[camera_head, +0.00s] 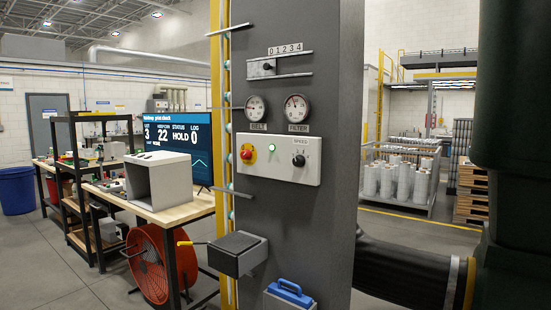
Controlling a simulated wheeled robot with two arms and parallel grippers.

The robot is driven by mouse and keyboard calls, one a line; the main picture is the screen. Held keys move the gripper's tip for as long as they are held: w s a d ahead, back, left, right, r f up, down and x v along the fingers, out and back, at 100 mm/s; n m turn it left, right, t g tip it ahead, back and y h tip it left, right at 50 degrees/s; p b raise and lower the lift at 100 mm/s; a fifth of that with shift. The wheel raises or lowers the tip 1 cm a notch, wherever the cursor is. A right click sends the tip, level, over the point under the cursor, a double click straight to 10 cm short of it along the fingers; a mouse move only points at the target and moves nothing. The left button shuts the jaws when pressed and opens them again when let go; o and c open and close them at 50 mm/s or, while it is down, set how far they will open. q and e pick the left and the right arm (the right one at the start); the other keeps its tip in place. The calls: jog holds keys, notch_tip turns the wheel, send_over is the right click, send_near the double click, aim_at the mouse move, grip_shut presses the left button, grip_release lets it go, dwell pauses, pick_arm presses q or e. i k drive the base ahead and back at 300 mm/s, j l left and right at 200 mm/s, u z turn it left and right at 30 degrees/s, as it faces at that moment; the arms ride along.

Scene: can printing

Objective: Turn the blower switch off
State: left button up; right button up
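No switch in view carries a readable blower label. A pale control panel (280,165) on a dark grey column (335,100) carries a red button on a yellow base (247,153), a lit green lamp (272,148) and a black knob (298,160) labelled SPEED. Below it, a dark grey box (238,254) has a yellow-tipped lever (188,243) on its left side. A round red fan (147,264) stands under the wooden bench. Neither of my grippers is in view.
Two gauges, BELT (256,108) and FILTER (297,108), sit above the panel. A blue-handled case (290,293) is below. A dark green machine body (510,90) and black ribbed hose (400,270) fill the right. A bench (180,212) and screen reading HOLD (184,150) stand left.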

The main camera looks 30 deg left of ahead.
aim_at(247, 154)
jog(key=u, duration=1.15)
jog(key=i+u, duration=0.5)
jog(key=i+l+u, duration=0.2)
jog(key=i+u, duration=0.3)
jog(key=i, duration=0.2)
